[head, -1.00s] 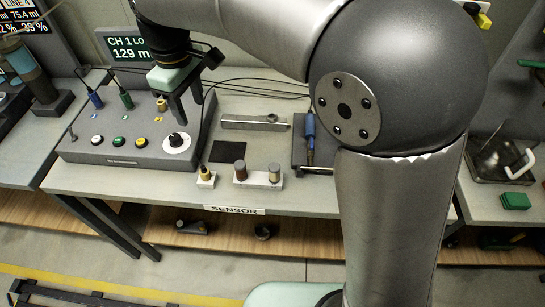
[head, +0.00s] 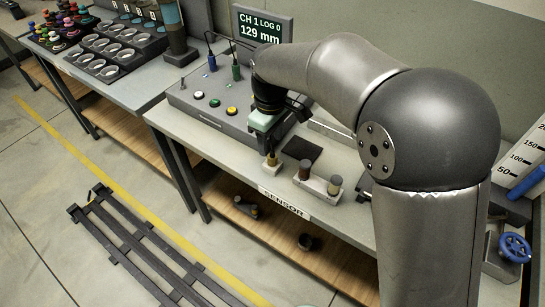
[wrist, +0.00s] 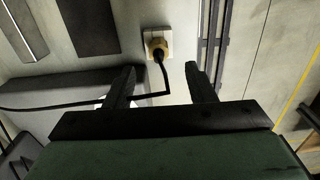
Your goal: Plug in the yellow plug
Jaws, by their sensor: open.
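The yellow plug (wrist: 158,43) stands in a small white block (wrist: 148,34) on the bench. A black cable runs from it and off to the left in the wrist view. In the head view the plug (head: 272,159) is at the bench's front edge. My gripper (wrist: 160,80) is open and empty, with its two dark fingers apart and the plug ahead of the gap between them. In the head view my gripper (head: 269,142) is just above the plug. The grey console (head: 190,98) holds a blue plug (head: 211,63) and a green plug (head: 236,72); its right part is hidden behind my arm.
A dark square mat (head: 302,148) lies behind the plug. A white block with two cylinders (head: 317,184) stands to the right, close to my gripper. A screen (head: 262,27) stands behind the console. A lower shelf (head: 270,238) runs beneath the bench.

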